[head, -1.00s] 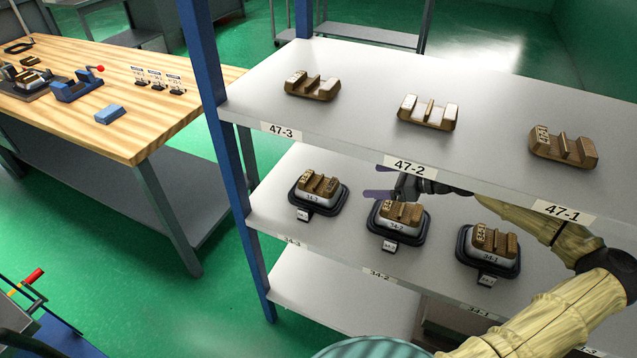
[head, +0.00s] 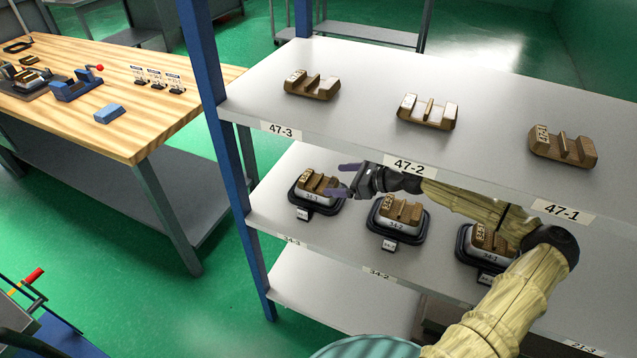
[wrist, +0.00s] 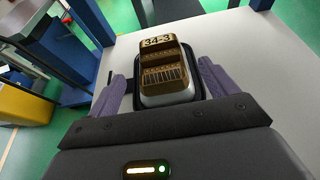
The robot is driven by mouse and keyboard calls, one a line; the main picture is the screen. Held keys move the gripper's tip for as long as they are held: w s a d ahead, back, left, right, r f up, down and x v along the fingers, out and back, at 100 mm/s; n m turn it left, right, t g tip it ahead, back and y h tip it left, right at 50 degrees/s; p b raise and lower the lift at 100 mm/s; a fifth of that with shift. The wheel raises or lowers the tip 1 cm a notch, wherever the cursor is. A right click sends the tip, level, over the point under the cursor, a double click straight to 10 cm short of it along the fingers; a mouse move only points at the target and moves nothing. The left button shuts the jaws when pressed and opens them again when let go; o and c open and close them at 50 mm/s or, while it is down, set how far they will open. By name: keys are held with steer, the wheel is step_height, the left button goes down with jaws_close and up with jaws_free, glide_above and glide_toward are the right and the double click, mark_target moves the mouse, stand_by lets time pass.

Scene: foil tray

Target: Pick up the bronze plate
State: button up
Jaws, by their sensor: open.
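A bronze plate (head: 318,183) marked 34-3 sits on a white block in a black tray (head: 295,200), on the middle shelf at its left end. In the wrist view the same bronze plate (wrist: 162,65) is at the centre, with raised ridges and its label at the far end. My gripper (head: 343,180) is open and empty, just right of this plate in the head view. In the wrist view its purple fingers (wrist: 165,85) lie to the left and right of the tray. I cannot tell their height against the plate.
Similar bronze plates 34-2 (head: 400,211) and 34-1 (head: 490,240) stand in trays to the right. The upper shelf (head: 370,75) carries three more and hangs over my arm. A blue post (head: 225,150) stands at the left. A wooden workbench (head: 150,105) is beyond it.

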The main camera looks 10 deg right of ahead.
mark_target(318, 179)
steer(key=shift+w, duration=0.1)
steer(key=shift+w+a+f, duration=0.1)
steer(key=shift+w+a, duration=0.05)
steer(key=x, duration=0.5)
steer(key=shift+a+f, duration=0.1)
steer(key=shift+a, duration=0.1)
steer(key=c, duration=1.7)
